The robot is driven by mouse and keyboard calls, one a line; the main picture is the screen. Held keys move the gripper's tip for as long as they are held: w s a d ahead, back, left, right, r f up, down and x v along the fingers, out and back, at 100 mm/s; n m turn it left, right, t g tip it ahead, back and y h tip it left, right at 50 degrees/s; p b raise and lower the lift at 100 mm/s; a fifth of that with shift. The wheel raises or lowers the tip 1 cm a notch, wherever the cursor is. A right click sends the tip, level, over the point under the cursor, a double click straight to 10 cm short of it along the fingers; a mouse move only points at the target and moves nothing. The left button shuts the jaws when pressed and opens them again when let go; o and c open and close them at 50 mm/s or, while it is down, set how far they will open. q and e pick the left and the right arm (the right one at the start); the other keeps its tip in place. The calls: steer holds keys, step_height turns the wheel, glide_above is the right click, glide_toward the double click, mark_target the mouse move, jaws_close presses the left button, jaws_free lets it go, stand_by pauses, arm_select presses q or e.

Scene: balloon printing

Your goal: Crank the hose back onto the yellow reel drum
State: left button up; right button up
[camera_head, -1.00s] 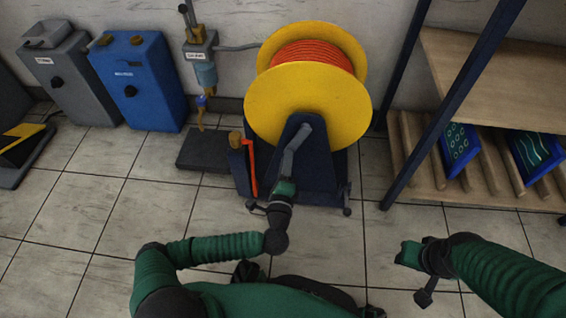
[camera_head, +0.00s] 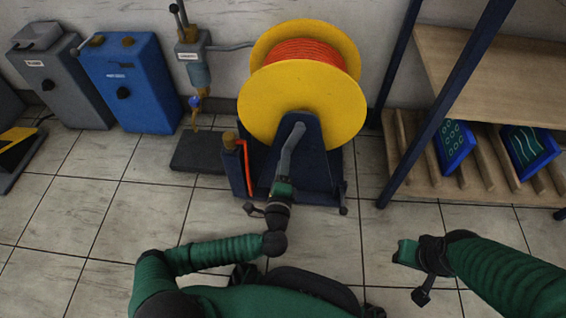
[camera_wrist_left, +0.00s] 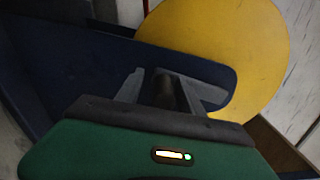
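The yellow reel drum (camera_head: 300,103) stands on a dark blue stand (camera_head: 318,178), with orange hose (camera_head: 303,54) wound between its two yellow flanges. A grey crank arm (camera_head: 292,146) slants down from the front of the hub. My left gripper (camera_head: 284,180) is at the crank's lower end. In the left wrist view, its grey fingers (camera_wrist_left: 165,90) stand on both sides of a dark crank handle (camera_wrist_left: 163,88) and appear closed on it. The yellow flange (camera_wrist_left: 225,50) is behind. My right gripper (camera_head: 408,254) is away from the reel at the lower right; its fingers cannot be made out.
An orange hose end (camera_head: 244,167) hangs at the stand's left side. A dark mat (camera_head: 198,153) lies on the tiles, with a wall-mounted unit (camera_head: 194,65) above. Blue (camera_head: 135,80) and grey (camera_head: 60,75) machines stand left. A wooden shelf (camera_head: 485,80) with blue posts stands right.

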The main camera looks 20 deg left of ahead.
arm_select(q)
steer(key=shift+r, duration=0.1)
steer(key=p+v, duration=0.3)
steer(key=v, duration=0.4)
steer(key=shift+s, duration=0.25)
